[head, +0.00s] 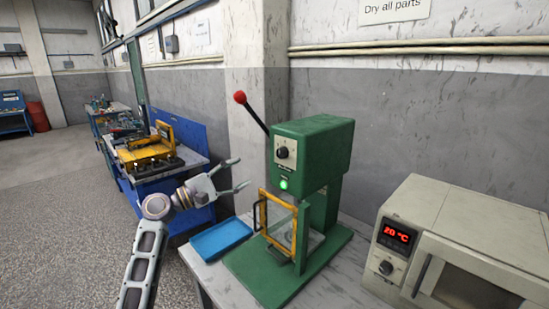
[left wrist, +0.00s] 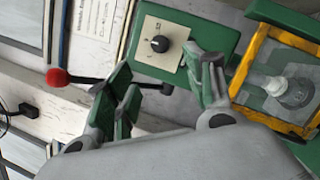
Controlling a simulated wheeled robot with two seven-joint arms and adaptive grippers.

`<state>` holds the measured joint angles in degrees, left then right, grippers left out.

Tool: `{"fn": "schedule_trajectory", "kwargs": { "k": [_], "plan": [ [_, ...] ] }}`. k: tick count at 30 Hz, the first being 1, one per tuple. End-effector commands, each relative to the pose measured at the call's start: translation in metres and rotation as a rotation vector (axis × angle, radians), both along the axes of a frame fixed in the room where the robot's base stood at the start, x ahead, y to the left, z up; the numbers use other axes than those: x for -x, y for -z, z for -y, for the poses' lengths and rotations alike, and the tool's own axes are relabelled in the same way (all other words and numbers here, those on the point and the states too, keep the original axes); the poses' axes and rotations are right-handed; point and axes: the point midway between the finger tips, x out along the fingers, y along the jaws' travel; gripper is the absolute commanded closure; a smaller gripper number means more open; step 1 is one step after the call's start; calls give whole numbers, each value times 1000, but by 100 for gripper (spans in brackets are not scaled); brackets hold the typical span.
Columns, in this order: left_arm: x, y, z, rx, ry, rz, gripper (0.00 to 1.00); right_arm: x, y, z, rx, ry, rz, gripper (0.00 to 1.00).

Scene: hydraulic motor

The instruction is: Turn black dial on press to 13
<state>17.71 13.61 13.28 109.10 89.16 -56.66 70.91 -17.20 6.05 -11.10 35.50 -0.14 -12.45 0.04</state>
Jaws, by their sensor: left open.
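The green press (head: 312,150) stands on the table, with a black dial (head: 282,152) on a pale plate on its front. The dial also shows in the left wrist view (left wrist: 160,44), upper middle; its setting is too small to read. A green light (head: 284,185) glows below the dial. My left gripper (head: 237,174) is open and empty, left of the press, a little lower than the dial and apart from it. In the left wrist view its fingers (left wrist: 165,92) are spread, with the dial beyond the gap between them. My right gripper is not in view.
The press has a red-knobbed lever (head: 240,97) at upper left and a yellow-framed guard (head: 262,212) below. A blue tray (head: 220,238) lies left of its base. A beige oven (head: 460,240) showing 20 °C stands at right.

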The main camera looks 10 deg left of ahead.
Motion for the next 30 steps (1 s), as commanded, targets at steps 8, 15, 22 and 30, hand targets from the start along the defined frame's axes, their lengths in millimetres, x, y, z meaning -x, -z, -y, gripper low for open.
{"fn": "schedule_trajectory", "kwargs": {
  "k": [8, 15, 22, 30],
  "plan": [
    [-16, -7, 18, 1, 2, 1, 47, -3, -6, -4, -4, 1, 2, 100],
    [-37, -14, 40, 0, 1, 1, 47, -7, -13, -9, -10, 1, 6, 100],
    [-58, -20, 62, 0, 1, -1, 47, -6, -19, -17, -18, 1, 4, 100],
    [-80, -27, 85, 0, 0, 0, 47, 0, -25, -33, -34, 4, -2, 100]
  ]
}}
